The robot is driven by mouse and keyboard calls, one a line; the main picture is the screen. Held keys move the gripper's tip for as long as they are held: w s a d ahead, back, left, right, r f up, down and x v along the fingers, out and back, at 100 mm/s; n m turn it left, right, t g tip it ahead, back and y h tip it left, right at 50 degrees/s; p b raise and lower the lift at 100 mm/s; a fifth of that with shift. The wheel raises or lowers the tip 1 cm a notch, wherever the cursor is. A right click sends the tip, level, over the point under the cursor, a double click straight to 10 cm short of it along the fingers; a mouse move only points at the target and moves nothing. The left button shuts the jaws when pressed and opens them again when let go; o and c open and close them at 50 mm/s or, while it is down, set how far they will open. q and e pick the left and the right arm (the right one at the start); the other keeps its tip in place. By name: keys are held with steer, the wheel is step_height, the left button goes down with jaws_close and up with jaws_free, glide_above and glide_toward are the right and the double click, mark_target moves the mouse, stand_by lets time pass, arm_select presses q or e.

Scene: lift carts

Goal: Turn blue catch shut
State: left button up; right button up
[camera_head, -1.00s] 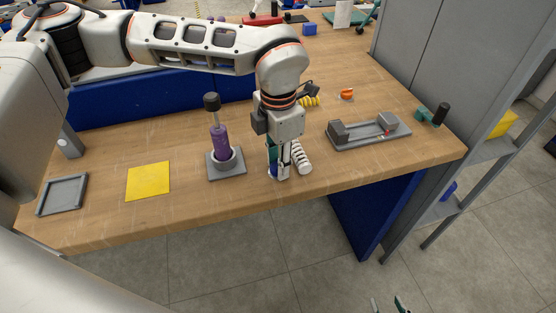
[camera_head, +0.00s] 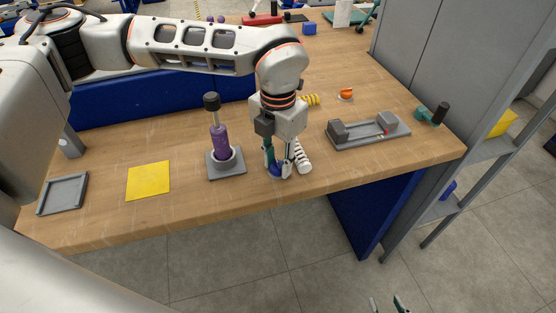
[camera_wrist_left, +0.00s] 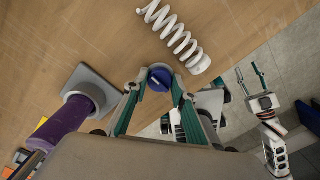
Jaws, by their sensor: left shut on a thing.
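The blue catch (camera_head: 275,171) is a round blue knob near the table's front edge. It also shows in the left wrist view (camera_wrist_left: 159,78), with a pale bar or mark across its top. My left gripper (camera_head: 279,173) points down over it, and its fingers are shut on the catch, one on each side in the left wrist view (camera_wrist_left: 157,84). The fingers hide part of the catch. My right gripper (camera_wrist_left: 250,74) is off beyond the table's front edge, with its fingers apart and empty; its fingertips show at the bottom of the head view (camera_head: 387,304).
A white spring (camera_head: 302,158) lies just right of the catch. A purple cylinder with a black-topped rod (camera_head: 221,142) stands in a grey base on the left. A yellow square (camera_head: 148,181) and grey tray (camera_head: 62,194) lie further left. A grey fixture (camera_head: 369,132) is at right.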

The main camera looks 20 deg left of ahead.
mark_target(278, 163)
arm_select(q)
steer(key=o, duration=0.8)
steer(key=shift+o, duration=0.2)
steer(key=shift+r, duration=0.1)
step_height(278, 163, up, 12)
stand_by(0.4)
